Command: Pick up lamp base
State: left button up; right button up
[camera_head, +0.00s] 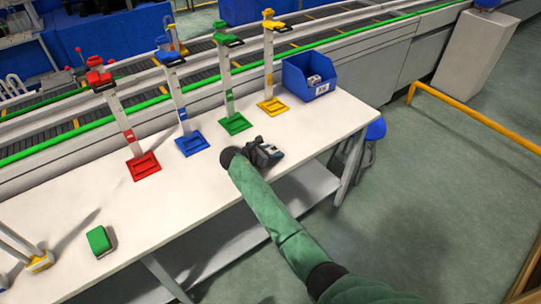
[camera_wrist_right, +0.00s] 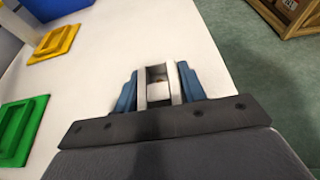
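My right gripper (camera_head: 266,154) is low over the white table, near its front edge, in front of the green stand. In the right wrist view its blue fingers (camera_wrist_right: 158,88) point away over the table. No other thing can be clearly made out as the lamp base. My left gripper is not in view.
Red (camera_head: 144,166), blue (camera_head: 192,144), green (camera_head: 235,124) and yellow (camera_head: 272,106) stands line the table's back. A blue bin (camera_head: 294,81) with grey items is at the right end. A green-topped block (camera_head: 99,240) lies at the left. The table (camera_head: 180,195) between is clear.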

jog(key=c, duration=0.6)
